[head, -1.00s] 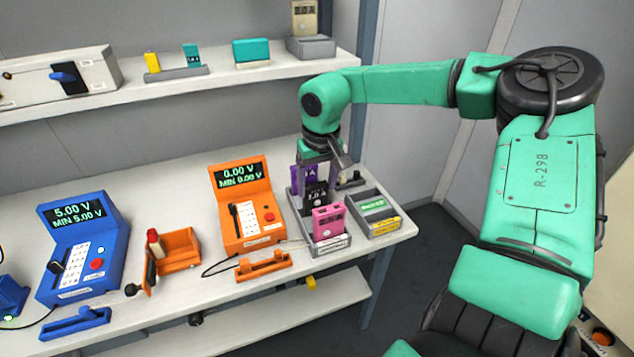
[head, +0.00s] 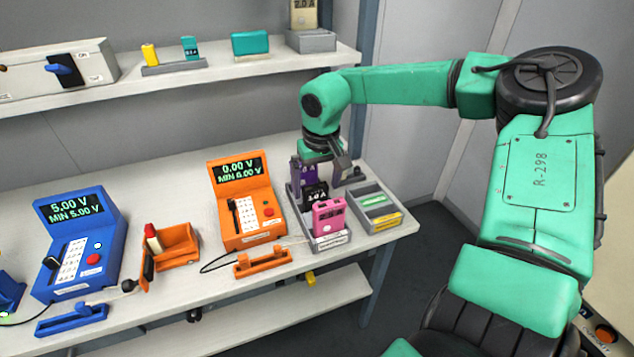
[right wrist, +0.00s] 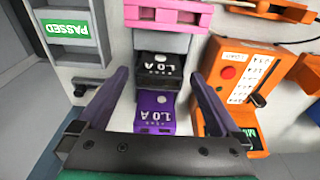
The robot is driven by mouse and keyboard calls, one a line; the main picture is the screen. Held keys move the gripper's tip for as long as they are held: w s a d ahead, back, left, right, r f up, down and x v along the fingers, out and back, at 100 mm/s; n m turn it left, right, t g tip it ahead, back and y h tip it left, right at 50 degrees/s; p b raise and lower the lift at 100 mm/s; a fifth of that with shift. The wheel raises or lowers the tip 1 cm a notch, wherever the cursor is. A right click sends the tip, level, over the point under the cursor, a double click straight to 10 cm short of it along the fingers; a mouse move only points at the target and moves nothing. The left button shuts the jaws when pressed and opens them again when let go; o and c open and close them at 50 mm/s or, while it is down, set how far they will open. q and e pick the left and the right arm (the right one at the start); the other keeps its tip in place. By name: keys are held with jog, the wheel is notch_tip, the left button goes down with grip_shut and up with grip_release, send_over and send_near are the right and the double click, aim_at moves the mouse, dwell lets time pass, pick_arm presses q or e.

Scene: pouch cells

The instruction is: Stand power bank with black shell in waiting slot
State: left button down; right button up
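The black power bank (head: 316,194) stands in the grey tray (head: 331,243) at the right end of the table, between a pink bank (head: 328,217) in front and a purple bank (head: 309,173) behind. In the right wrist view the black bank (right wrist: 160,66) and the purple bank (right wrist: 155,112) both show "1.0A". My right gripper (right wrist: 160,80) is open over the tray, with one finger on each side of these banks and a visible gap to the black one. In the head view the right gripper (head: 328,168) partly hides the purple bank. My left gripper is not in view.
A second grey tray (head: 383,226) stands beside it, with a green PASSED label (right wrist: 66,32). An orange tester (head: 243,210) stands close on the other side, a blue tester (head: 77,250) farther left. A shelf (head: 215,78) with small items runs above the table.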

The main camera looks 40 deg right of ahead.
notch_tip(320, 180, up, 14)
jog(key=s, duration=0.2)
jog(key=shift+a+r, duration=0.2)
jog(key=shift+a, duration=0.1)
